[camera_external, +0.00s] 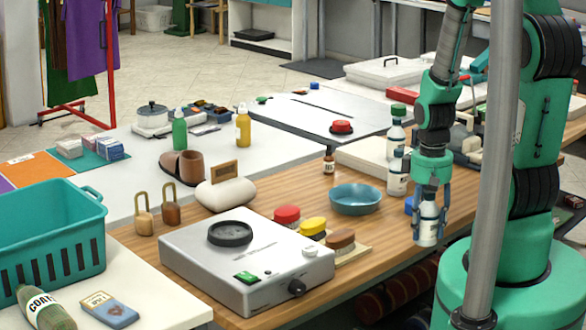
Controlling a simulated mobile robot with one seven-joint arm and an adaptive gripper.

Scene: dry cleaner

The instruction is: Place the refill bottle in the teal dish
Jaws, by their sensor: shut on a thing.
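The teal dish (356,207) is a shallow round bowl on the wooden counter, and it looks empty. My gripper (429,208) points down to the right of the dish and is shut on a white bottle, the refill bottle (427,231). The bottle hangs upright between the fingers, near the counter's right front edge. The fingers cover parts of its sides. I cannot tell how far its base is above the counter.
Red, yellow and brown brushes (312,227) lie left of the dish, beside a grey appliance (245,262). A grey pole (497,160) crosses the view before my arm.

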